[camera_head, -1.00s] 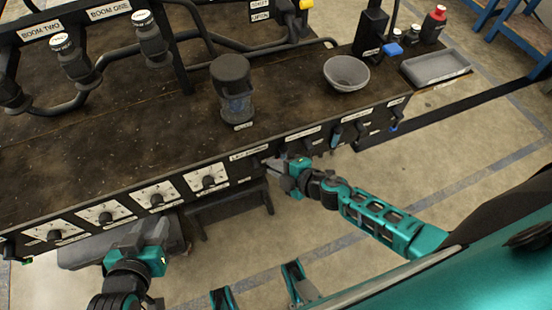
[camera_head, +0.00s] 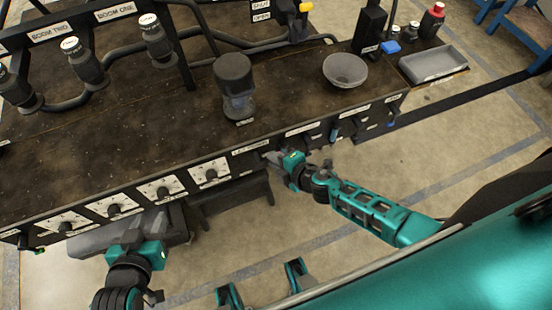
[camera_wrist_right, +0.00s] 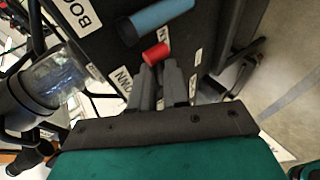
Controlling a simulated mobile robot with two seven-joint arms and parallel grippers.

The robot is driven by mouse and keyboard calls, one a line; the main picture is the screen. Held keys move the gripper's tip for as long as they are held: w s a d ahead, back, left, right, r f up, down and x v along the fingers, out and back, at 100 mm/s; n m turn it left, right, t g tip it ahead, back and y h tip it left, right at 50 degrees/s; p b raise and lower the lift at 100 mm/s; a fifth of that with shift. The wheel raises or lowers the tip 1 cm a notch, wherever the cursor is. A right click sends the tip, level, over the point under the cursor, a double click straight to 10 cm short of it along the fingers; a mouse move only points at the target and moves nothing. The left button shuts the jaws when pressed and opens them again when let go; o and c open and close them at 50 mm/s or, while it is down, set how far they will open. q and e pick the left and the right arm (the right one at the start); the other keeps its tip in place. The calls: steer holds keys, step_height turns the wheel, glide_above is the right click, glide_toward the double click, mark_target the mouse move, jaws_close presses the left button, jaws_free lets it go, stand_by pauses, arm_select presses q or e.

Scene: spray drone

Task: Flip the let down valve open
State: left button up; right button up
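A small red-tipped handle (camera_wrist_right: 155,54) on the dark bench front shows in the right wrist view, beside a partly hidden label ending in "DOWN" (camera_wrist_right: 124,82). I take it as the let down valve's handle. My right gripper (camera_wrist_right: 163,70) has its fingertips just short of the red tip, fingers close together; I cannot tell whether they touch or hold anything. In the head view my right gripper (camera_head: 272,158) is at the bench's front face and hides the handle. My left gripper (camera_head: 137,246) is low at the left, below the bench front; its fingers are not clear.
A blue handle (camera_wrist_right: 160,18) lies just past the red one. The bench (camera_head: 140,130) carries a clear-bodied canister (camera_head: 236,90), a grey bowl (camera_head: 345,70) and a grey tray (camera_head: 432,64). Several knobs on white plates (camera_head: 163,190) line its front left.

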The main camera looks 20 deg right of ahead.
steer(key=o, duration=0.3)
steer(key=shift+p+v, duration=1.65)
steer(key=shift+v, duration=4.8)
steer(key=r+m+h, duration=0.1)
steer(key=r+m, duration=0.1)
steer(key=m, duration=0.4)
steer(key=r+m, duration=0.3)
steer(key=m, duration=0.3)
steer(key=r+m+h, duration=0.1)
steer(key=r+m, duration=0.1)
steer(key=m, duration=0.3)
steer(key=shift+s+a+r+m+h, duration=0.3)
steer(key=shift+s+a+r+m, duration=0.05)
steer(key=shift+m, duration=0.05)
